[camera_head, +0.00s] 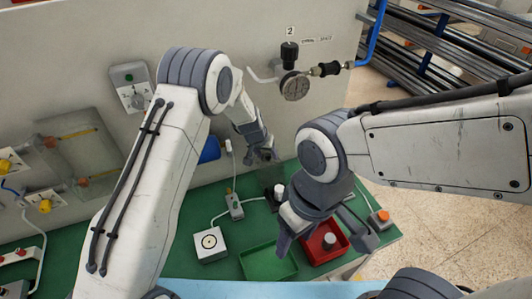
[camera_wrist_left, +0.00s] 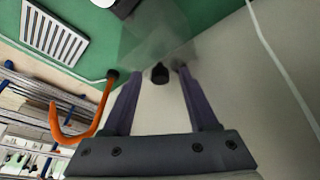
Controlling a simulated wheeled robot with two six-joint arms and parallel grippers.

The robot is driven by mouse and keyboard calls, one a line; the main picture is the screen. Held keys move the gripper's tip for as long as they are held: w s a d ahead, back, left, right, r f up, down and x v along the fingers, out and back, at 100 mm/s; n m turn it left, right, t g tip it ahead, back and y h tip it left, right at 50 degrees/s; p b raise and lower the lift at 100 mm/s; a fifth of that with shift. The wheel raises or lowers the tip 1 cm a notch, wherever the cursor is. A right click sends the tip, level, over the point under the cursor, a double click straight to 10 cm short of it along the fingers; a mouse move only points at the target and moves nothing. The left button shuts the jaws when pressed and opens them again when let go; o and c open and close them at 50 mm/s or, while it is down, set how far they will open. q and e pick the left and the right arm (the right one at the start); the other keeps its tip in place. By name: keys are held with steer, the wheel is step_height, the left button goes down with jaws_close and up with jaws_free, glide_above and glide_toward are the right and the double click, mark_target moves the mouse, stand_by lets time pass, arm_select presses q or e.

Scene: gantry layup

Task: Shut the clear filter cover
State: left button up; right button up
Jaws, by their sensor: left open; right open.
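A see-through smoky panel, which looks like the clear filter cover (camera_wrist_left: 150,38), shows in the left wrist view just beyond my fingertips. A black knob (camera_wrist_left: 160,73) sits at its near edge, between the tips; I cannot tell whether they touch it. In the head view a dark see-through patch (camera_head: 269,178) stands by the wall, below my left gripper (camera_head: 265,154). How far the cover is open cannot be told. My left gripper, also in the wrist view (camera_wrist_left: 158,85), is open and empty. My right gripper (camera_head: 325,232) is open above the front of the green bench, near the trays.
A green tray (camera_head: 268,264) and a red tray (camera_head: 338,250) lie near the bench front, beside a white box (camera_head: 209,246). A gauge (camera_head: 294,86) is on the wall. An orange hook (camera_wrist_left: 93,128) and a white grille (camera_wrist_left: 52,38) show in the wrist view.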

arm_select(q)
steer(key=shift+c, duration=0.3)
jaws_close()
stand_by(1.1)
